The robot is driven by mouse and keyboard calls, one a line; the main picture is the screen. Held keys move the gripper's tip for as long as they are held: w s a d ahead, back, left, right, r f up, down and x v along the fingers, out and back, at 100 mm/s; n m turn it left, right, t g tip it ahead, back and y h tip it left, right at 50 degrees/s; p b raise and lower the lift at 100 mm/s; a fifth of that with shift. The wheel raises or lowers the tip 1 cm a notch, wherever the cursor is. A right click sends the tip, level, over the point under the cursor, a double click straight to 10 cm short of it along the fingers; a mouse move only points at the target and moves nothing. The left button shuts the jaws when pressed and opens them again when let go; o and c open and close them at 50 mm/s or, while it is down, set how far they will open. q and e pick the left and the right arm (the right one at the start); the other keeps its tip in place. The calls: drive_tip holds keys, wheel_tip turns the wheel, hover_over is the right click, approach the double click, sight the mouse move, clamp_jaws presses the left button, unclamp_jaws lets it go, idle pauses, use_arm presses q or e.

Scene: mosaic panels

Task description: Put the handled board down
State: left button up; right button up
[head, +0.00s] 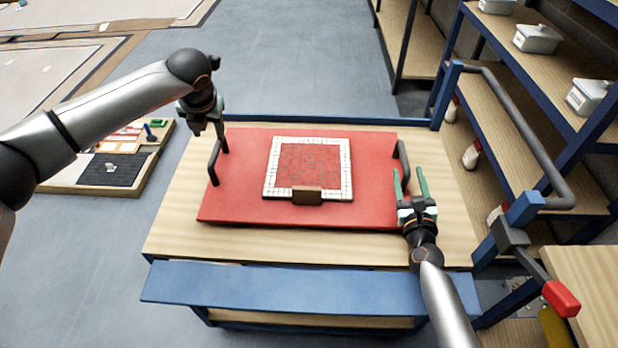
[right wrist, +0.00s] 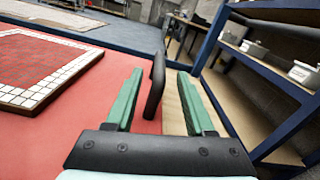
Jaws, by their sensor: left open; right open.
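The handled board (head: 238,190) is a red panel lying flat on the wooden top of a blue-framed cart. It has a dark handle at its left end (head: 213,162) and another at its right end (head: 401,163). A square mosaic panel (head: 310,166) with a white border and red middle lies on it. My left gripper (head: 208,133) is above the left handle, pointing down; its fingers look apart from the handle. My right gripper (head: 408,175) is open beside the right handle; in the right wrist view the handle (right wrist: 154,85) stands between and beyond its green fingers.
A small brown block (head: 307,196) sits at the mosaic's front edge. The cart top (head: 178,230) is bare around the board. A grey rail (head: 520,125) and shelves with white containers (head: 538,38) stand at the right. A tray of parts (head: 105,170) lies left.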

drive_tip(key=shift+s, duration=2.25)
